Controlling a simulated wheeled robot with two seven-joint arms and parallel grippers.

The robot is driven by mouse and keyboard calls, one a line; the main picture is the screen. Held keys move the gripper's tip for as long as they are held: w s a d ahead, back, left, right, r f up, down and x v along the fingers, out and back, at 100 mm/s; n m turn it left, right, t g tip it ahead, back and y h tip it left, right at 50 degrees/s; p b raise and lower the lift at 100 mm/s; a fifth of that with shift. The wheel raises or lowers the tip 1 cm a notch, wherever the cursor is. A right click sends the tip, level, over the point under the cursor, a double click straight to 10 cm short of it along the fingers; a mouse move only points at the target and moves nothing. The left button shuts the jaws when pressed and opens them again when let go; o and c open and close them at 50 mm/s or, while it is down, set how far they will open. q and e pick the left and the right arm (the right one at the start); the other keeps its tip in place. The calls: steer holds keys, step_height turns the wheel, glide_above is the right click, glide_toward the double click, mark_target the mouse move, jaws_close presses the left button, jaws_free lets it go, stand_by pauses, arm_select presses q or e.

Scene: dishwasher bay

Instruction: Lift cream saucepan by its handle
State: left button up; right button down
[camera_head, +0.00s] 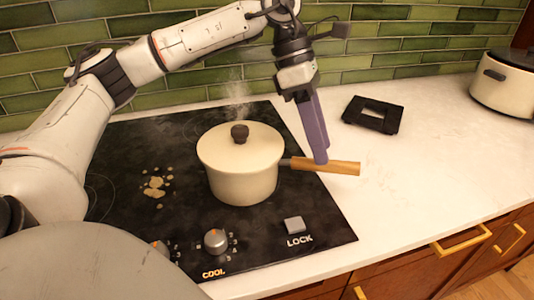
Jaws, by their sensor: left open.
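The cream saucepan (243,183) stands on the black cooktop with its lid on, a dark knob on top and steam rising behind it. Its wooden handle (340,167) points right, past the cooktop's edge and over the white counter. My left gripper (320,160) reaches down from above with its purple fingers at the handle, near its inner half. The left gripper is open. One finger hides part of the handle, and I cannot tell whether the fingers touch it. My right gripper is not in view.
The cooktop (130,206) has spilled bits left of the pan, a knob (215,241) and a LOCK button (294,225) in front. A black square trivet (373,114) lies on the counter (440,160). Another cream pot (504,82) stands far right. The counter between is clear.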

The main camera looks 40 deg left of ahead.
mark_target(327, 167)
arm_select(q)
steer(key=x, duration=0.5)
steer(key=shift+d+f+p, duration=0.15)
steer(key=shift+f+p, duration=0.25)
steer(key=shift+c, duration=0.5)
steer(key=shift+w, duration=0.1)
jaws_close()
steer(key=shift+r, duration=0.15)
stand_by(0.4)
